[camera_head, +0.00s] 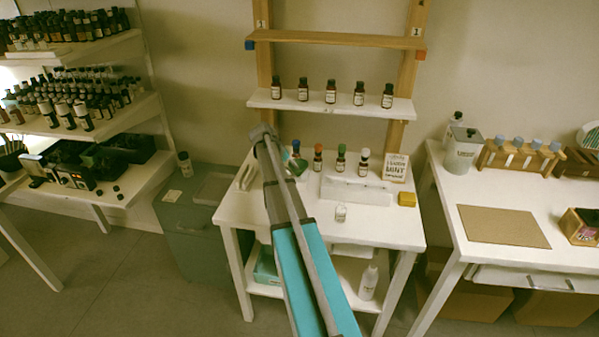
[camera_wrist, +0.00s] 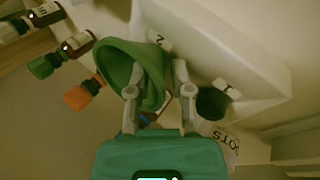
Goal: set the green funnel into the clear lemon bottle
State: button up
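The green funnel (camera_head: 298,167) is at my gripper (camera_head: 288,166), over the left part of the middle table. In the wrist view, the funnel (camera_wrist: 153,62) sits between the two fingers of my gripper (camera_wrist: 157,72), one finger across its mouth side and one outside its wall. A small clear bottle (camera_head: 340,213) with a pale label stands on the table, to the right of the funnel and nearer the front. Its label is too small to read, and I cannot make it out in the wrist view.
Bottles with blue (camera_head: 296,147), orange (camera_head: 318,157), green (camera_head: 341,157) and white (camera_head: 363,161) caps stand in a row behind. A white numbered holder (camera_head: 345,190), a card (camera_head: 396,168) and a yellow block (camera_head: 407,199) are near. The table's front right is clear.

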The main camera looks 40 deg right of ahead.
jog(key=shift+c, duration=0.2)
dwell(0.4)
grip_shut()
jog(key=shift+r, duration=0.15)
notch_tip(320, 180, up, 3)
jog(key=p, duration=0.3)
jog(key=shift+f, duration=0.2)
jog(key=s+a+r+p, duration=0.9)
jog(key=s+r+p, duration=0.1)
jog(key=shift+s+a, duration=0.15)
jog(key=shift+a, duration=0.15)
jog(key=shift+d, duration=0.1)
dwell(0.5)
